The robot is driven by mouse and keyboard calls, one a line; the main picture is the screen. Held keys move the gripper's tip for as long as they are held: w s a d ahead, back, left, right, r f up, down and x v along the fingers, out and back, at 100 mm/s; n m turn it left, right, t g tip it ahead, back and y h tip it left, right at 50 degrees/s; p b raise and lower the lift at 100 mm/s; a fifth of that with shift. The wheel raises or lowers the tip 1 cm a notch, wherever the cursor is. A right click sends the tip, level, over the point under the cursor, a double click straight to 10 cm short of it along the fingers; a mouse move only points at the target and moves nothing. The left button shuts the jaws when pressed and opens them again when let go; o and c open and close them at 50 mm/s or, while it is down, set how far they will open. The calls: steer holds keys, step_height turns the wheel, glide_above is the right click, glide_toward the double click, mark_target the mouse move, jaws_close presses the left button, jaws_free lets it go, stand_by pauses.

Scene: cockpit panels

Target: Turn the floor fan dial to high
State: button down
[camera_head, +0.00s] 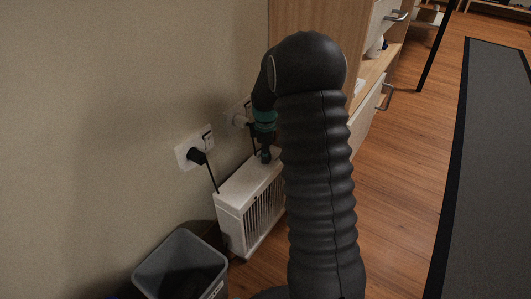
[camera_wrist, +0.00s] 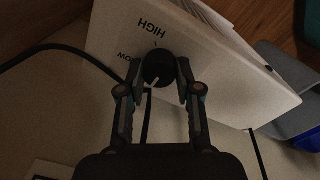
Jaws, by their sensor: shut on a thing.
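The floor fan (camera_head: 236,207) is a white box with a slatted front, standing on the floor against the wall. Its black round dial (camera_wrist: 158,68) sits on the white top panel in the wrist view. A white mark on the dial points down and slightly left in that view, away from the HIGH label (camera_wrist: 150,27) and its tick. The LOW label is partly hidden by the left finger. My gripper (camera_wrist: 159,73) is shut on the dial, one finger on each side. In the head view my gripper (camera_head: 265,156) reaches down onto the fan's top, and my arm hides the fan's right part.
A grey bin (camera_head: 182,263) stands just in front of the fan. Wall sockets (camera_head: 194,150) with a black plug and cable are above it. A wooden cabinet (camera_head: 300,22) stands behind my arm. Wood floor (camera_head: 400,180) is clear to the right, beside a dark mat-like surface (camera_head: 490,150).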

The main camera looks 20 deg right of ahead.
steer(key=m+p, duration=0.2)
steer(key=m, duration=0.4)
steer(key=shift+m, duration=0.3)
steer(key=m, duration=0.3)
steer(key=shift+m+p, duration=0.3)
steer(key=shift+p, duration=0.1)
steer(key=m, duration=0.3)
steer(key=shift+w+m+p, duration=0.1)
steer(key=shift+m+p, duration=0.2)
steer(key=m, duration=0.3)
steer(key=shift+d+m+g, duration=0.1)
steer(key=shift+m+g, duration=0.2)
steer(key=m, duration=0.3)
steer(key=shift+m+p, duration=0.4)
steer(key=m, duration=0.5)
steer(key=shift+d+m, duration=0.1)
steer(key=shift+m, duration=0.6)
